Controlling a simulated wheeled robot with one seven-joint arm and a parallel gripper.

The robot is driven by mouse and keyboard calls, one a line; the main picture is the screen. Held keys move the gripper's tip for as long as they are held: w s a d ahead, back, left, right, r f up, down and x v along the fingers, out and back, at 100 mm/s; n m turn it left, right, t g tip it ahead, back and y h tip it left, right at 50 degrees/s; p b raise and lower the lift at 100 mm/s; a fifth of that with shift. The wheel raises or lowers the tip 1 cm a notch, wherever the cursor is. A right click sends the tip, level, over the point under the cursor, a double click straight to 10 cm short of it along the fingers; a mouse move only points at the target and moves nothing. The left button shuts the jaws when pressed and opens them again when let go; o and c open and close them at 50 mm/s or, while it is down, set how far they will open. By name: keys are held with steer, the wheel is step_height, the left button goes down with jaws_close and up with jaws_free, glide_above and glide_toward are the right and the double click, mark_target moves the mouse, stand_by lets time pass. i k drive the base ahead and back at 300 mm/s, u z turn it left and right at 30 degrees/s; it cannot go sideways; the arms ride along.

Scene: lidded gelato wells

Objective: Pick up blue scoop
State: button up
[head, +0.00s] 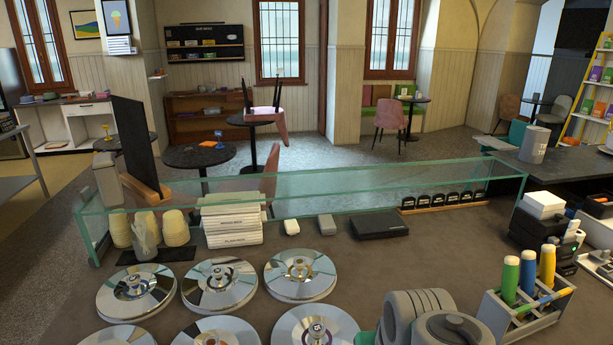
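A blue scoop handle (527,271) stands upright in a grey caddy (497,318) at the lower right of the head view. It stands between a green handle (510,279) and a yellow handle (547,265). The lower end of the blue scoop is hidden inside the caddy. Grey rounded links of my arm show at the bottom, left of the caddy. My gripper is not in view.
Several round metal lids (219,284) cover the counter's left and middle. A glass guard (340,192) runs along the far edge. A thin multicoloured stick (545,301) lies across the caddy's front. Black and white devices (543,205) stand behind the caddy.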

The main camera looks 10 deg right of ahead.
mark_target(527, 263)
steer(key=z, duration=0.55)
steer(key=k, duration=0.35)
steer(key=z, duration=0.8)
